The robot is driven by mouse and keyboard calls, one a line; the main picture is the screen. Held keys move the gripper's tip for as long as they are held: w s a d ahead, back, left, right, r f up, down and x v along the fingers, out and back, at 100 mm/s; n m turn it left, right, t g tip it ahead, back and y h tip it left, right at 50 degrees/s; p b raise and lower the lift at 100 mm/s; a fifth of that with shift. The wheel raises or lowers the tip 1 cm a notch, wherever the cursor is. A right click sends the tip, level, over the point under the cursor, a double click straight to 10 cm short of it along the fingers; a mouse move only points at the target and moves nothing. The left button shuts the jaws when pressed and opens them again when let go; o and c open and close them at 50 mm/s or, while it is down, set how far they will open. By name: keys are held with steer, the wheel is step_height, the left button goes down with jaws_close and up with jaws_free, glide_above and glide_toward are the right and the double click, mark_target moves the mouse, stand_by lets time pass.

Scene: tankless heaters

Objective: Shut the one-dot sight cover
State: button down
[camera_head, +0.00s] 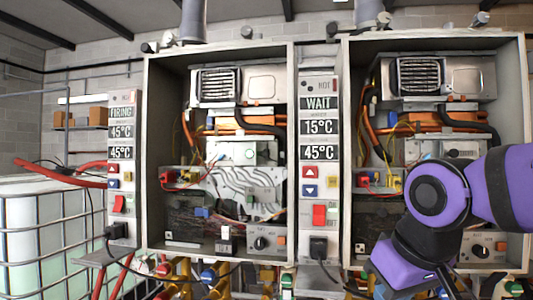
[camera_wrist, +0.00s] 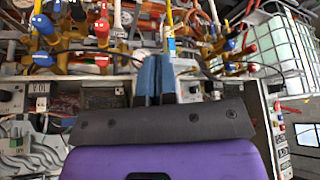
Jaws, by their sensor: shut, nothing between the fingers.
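Two open-fronted heater cabinets stand side by side in the head view, a left one (camera_head: 168,140) and a right one (camera_head: 520,150). No dot mark is readable, so I cannot tell which part is the one-dot sight cover. A pale plate with a small round mark (camera_head: 250,153) shows in the left cabinet. My arm hides much of the right cabinet's lower inside. My gripper's blue fingers (camera_wrist: 155,78) are together and empty in the wrist view, in front of a cabinet's lower part. The fingertips are hidden in the head view.
Display columns (camera_head: 319,130) and (camera_head: 122,150) flank the left cabinet. Pipes with red and blue valve handles (camera_wrist: 101,28) run below the cabinets. A caged white tank (camera_head: 50,225) stands at the left. Loose cables hang under the columns.

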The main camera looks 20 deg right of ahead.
mark_target(266, 154)
steer(key=w+a+r+m+t+y, duration=0.1)
steer(key=w+r+m, duration=0.2)
steer(key=w+r, duration=1)
steer(key=w+r+m+t+y, duration=0.1)
steer(key=w+r+m, duration=0.2)
steer(key=w+r, duration=1)
steer(key=f, duration=0.1)
steer(key=w+a+f, duration=0.1)
steer(key=f, duration=0.1)
steer(key=shift+w+a+f, duration=0.15)
steer(key=shift+w, duration=0.05)
steer(key=w+a, duration=0.2)
steer(key=a, duration=0.1)
steer(key=shift+w+a+f, duration=0.1)
steer(key=shift+w+f, duration=0.1)
steer(key=shift+w, duration=0.15)
